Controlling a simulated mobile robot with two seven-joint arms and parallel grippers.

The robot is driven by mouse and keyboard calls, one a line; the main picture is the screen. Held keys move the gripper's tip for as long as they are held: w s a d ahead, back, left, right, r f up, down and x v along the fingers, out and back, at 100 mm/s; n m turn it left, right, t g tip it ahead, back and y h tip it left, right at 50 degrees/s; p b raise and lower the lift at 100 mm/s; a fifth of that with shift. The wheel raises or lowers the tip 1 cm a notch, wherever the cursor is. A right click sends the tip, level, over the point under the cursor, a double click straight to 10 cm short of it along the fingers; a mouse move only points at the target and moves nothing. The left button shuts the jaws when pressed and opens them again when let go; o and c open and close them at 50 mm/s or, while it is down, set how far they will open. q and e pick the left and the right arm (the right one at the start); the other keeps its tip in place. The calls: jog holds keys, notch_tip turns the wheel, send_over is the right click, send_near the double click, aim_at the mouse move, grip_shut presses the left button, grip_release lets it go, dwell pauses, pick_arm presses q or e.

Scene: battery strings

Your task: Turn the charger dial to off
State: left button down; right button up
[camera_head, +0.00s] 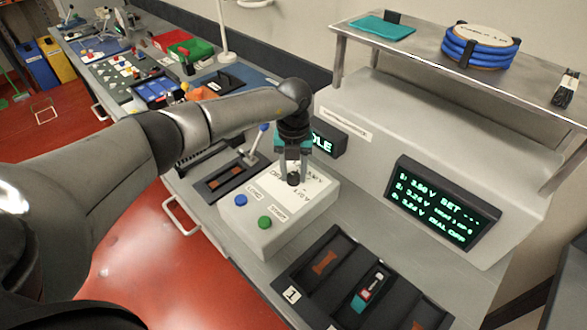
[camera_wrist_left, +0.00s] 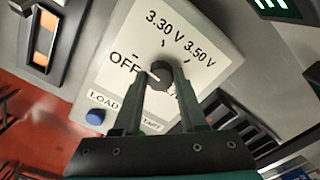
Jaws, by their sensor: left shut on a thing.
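The charger (camera_head: 250,235) is a pale box with a blue button (camera_head: 240,200) and a green button (camera_head: 264,222) on its front part. Its small black dial (camera_head: 293,179) is on the top face and also shows in the left wrist view (camera_wrist_left: 159,78). Marks around it read OFF, 3.30 V and 3.50 V, with another label partly hidden by a finger. The dial's white pointer line is on the side of the OFF mark. My left gripper (camera_head: 293,172) points down over the charger, its two fingers shut on the dial's sides. My right gripper is not in view.
A dark screen (camera_head: 443,203) behind on the right shows "SET ---" and what looks like "DIAL OFF". A dark tray (camera_head: 345,283) with slots stands right of the charger. A lever device (camera_head: 240,165) stands left of it. A raised shelf (camera_head: 430,55) holds coiled blue cable.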

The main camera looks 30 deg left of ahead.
aim_at(293, 176)
pick_arm(q)
jog(key=shift+w+n, duration=0.1)
jog(key=shift+n, duration=0.4)
jog(key=shift+c, duration=2.3)
grip_release()
notch_tip(293, 176, up, 15)
jog(key=shift+r, duration=0.15)
